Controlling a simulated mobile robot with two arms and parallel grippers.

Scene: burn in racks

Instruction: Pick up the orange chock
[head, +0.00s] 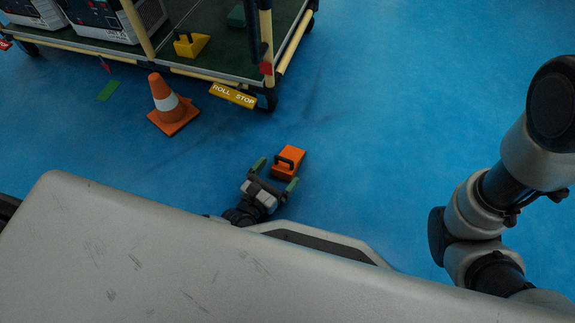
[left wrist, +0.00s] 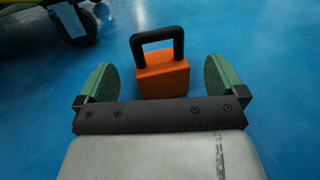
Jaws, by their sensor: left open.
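The orange chock (head: 288,163) lies on the blue floor and has a black loop handle on top. It also shows in the left wrist view (left wrist: 162,76), ahead of the jaws and centred between them. My left gripper (head: 275,173) is open, with its green-padded fingers apart on either side of the chock's near end. In the left wrist view the gripper (left wrist: 161,80) holds nothing, and a gap shows between each pad and the chock. My right arm shows at the right of the head view, but its gripper is out of the picture.
A wheeled rack (head: 215,66) stands at the top left, with a yellow chock (head: 191,44) on its green deck. A yellow ROLL STOP bar (head: 233,95) is by its wheel. A traffic cone (head: 170,105) stands left of the orange chock. The floor to the right is clear.

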